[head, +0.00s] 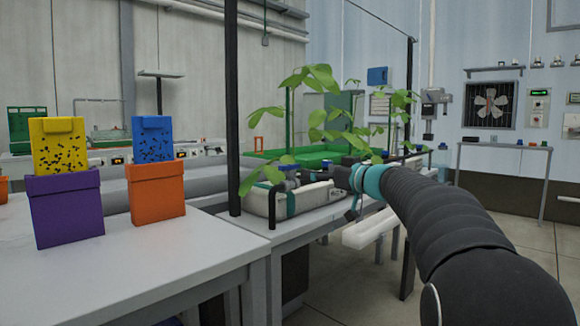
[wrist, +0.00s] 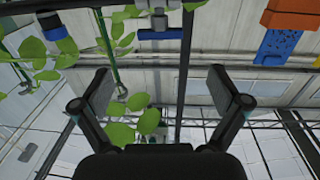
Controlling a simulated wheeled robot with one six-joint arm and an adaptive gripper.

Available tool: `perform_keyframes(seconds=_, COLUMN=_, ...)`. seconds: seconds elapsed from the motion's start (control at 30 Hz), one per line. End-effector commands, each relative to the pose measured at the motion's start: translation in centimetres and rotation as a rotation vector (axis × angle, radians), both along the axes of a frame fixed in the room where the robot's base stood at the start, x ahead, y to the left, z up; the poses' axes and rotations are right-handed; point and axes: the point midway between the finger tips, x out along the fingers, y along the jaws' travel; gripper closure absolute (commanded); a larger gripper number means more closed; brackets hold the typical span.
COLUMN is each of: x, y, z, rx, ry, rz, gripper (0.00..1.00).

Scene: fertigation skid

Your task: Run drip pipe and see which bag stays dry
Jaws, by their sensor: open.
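White grow bags (head: 310,197) with teal ends lie along the bench beyond my arm, with leafy plants (head: 318,115) rising from them. I cannot tell whether any bag is wet or dry. Small blue fittings (head: 287,159) sit along the bag row. In the wrist view, a blue T-shaped handle (wrist: 160,34) on a grey fitting is beyond my fingers, apart from them, with a blue knob (wrist: 52,26) to its left. My gripper (wrist: 160,82) is open and empty. It reaches the near side of the bags in the head view, where my arm hides part of the row.
A dark post (head: 233,110) stands left of the bags. Open floor (head: 500,240) lies to the right.

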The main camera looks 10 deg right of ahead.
Motion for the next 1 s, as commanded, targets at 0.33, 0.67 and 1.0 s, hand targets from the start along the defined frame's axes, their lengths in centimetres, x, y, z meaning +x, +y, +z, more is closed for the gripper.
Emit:
perform_keyframes(seconds=0.33, x=5.7, y=3.6, z=0.1, rx=0.001, ry=0.003, rz=0.003, gripper=0.02)
perform_keyframes(seconds=0.67, x=9.3, y=5.7, z=0.0, rx=0.001, ry=0.002, rz=0.002, gripper=0.02)
perform_keyframes(seconds=1.0, x=9.8, y=6.0, z=0.0, rx=0.0, ry=0.001, rz=0.0, gripper=0.02)
